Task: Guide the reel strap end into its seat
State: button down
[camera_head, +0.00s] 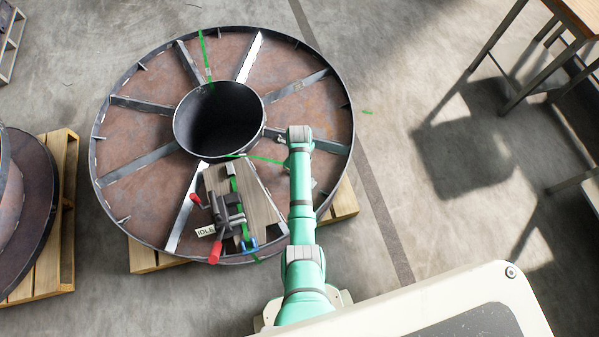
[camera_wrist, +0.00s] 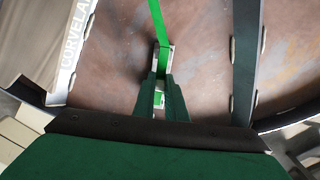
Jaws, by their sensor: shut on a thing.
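The steel reel (camera_head: 140,135) lies flat on a pallet, with an open hub (camera_head: 222,120) and radial ribs. A green strap (camera_head: 262,159) runs from the hub's lower edge to under my arm. In the wrist view the strap (camera_wrist: 158,22) comes down from the top into my gripper (camera_wrist: 162,78), which is shut on it above the rusty reel face. A strapping tool (camera_head: 228,215) with red handles and an IDLE tag sits on a wooden board on the reel, with green strap along it. My arm hides the fingertips in the head view; I cannot make out the seat.
Another green strap (camera_head: 204,50) crosses the reel's top rim. A second reel on a pallet (camera_head: 60,250) stands at left. A wooden table (camera_head: 578,12) is at upper right. The floor right of the reel is mostly clear.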

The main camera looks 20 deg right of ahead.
jog(key=shift+r, duration=0.3)
jog(key=shift+r, duration=3.9)
